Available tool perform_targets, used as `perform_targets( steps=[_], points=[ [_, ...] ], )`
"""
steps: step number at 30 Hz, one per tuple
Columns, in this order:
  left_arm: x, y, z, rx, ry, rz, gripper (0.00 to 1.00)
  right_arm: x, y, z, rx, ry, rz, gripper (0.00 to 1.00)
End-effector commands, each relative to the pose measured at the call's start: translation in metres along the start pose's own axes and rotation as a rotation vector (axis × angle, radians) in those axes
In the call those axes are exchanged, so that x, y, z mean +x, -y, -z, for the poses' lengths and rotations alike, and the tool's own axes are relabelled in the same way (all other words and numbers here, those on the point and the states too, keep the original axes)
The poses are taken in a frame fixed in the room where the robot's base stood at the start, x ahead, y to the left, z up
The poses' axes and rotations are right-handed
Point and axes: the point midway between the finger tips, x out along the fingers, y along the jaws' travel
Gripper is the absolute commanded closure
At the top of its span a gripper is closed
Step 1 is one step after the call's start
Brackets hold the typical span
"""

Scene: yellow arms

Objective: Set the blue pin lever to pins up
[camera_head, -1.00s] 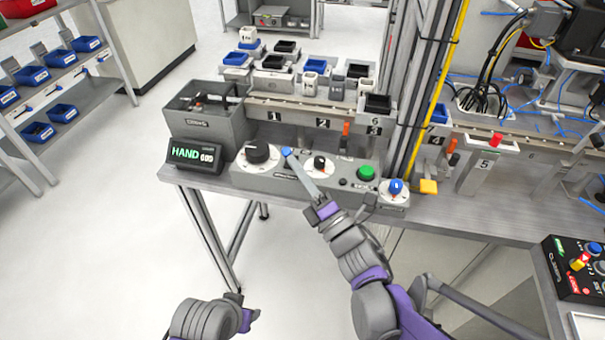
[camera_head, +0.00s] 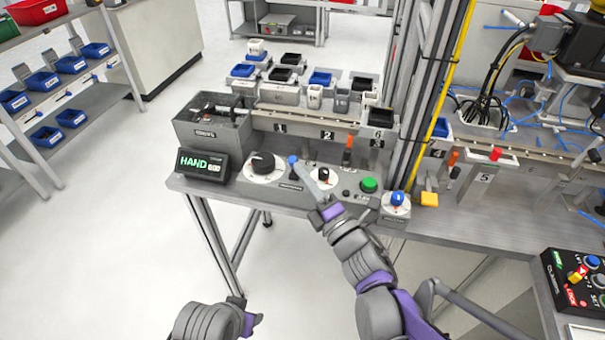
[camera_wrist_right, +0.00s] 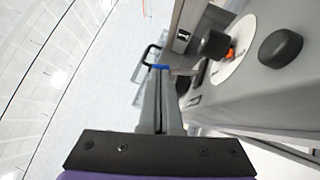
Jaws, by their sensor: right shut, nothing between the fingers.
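The blue pin lever is a small lever with a blue knob (camera_head: 293,160) on a thin dark stem, standing on the grey control panel (camera_head: 245,188) between two dials. My right gripper (camera_head: 308,169) is shut and empty; its thin fingers point at the panel just right of the lever, with a small gap in the head view. In the right wrist view, the shut fingers (camera_wrist_right: 161,85) have a blue piece (camera_wrist_right: 160,67) at their far end; contact cannot be told. My left gripper (camera_head: 251,320) is low in the head view; its fingers are not clear.
A large black dial (camera_head: 263,163) is left of the lever; a smaller black knob (camera_head: 323,175) is right, close to my fingers. A green button (camera_head: 369,185) and a blue knob (camera_head: 397,198) stand further right. A display reading HAND (camera_head: 203,164) is at the left end.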

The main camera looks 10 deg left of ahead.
Motion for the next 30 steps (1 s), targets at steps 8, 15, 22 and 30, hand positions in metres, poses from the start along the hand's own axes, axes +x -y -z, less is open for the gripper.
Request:
perform_targets(
  steps=[8,15,22,30],
  points=[
    [-0.022,0.0,0.009,0.0,-0.008,0.0,0.5,0.011,-0.009,-0.011,0.154,0.0,0.159,1.0],
    [-0.028,0.0,0.012,0.0,-0.01,0.0,0.5,0.021,-0.008,-0.021,0.152,0.001,0.152,1.0],
    [-0.03,0.0,0.013,0.0,-0.011,0.0,0.5,0.028,-0.007,-0.028,0.151,-0.001,0.152,1.0],
    [-0.03,0.0,0.013,0.0,-0.011,0.0,0.5,0.027,-0.007,-0.027,0.151,0.0,0.151,1.0]
  ],
)
